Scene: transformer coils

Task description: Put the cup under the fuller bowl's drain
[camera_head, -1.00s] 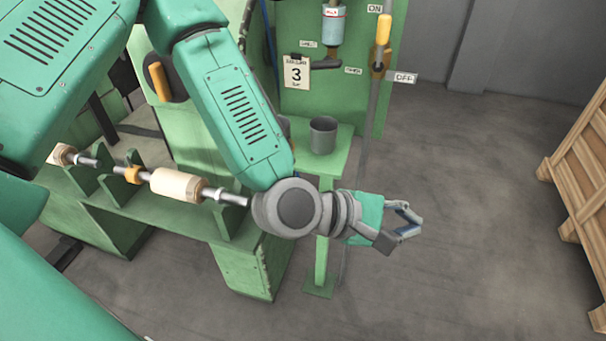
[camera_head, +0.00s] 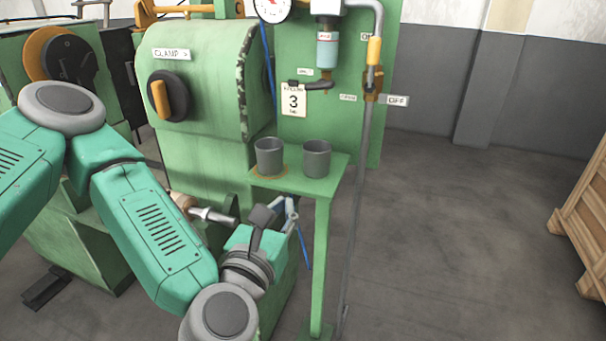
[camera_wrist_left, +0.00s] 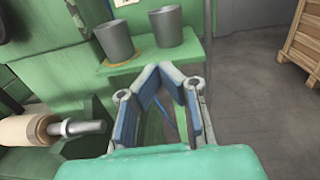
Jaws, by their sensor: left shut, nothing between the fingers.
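Two grey cups stand upright on a small green shelf (camera_head: 318,186). The left cup (camera_head: 269,157) stands on an orange-brown ring mark; the right cup (camera_head: 316,159) is beside it. Both also show in the left wrist view, as the left cup (camera_wrist_left: 115,42) and the right cup (camera_wrist_left: 168,27). A bluish bowl (camera_head: 327,50) with a drain at its bottom hangs on the green panel above the right cup. Its fill level is too small to tell. My left gripper (camera_head: 287,207) is shut and empty, in front of and below the shelf. My right gripper is out of view.
A vertical pipe with a yellow-handled valve (camera_head: 374,52) runs right of the shelf. A lever (camera_head: 306,84) and a card marked 3 (camera_head: 293,101) are below the bowl. A wooden crate (camera_head: 585,215) stands at far right. The floor between is clear.

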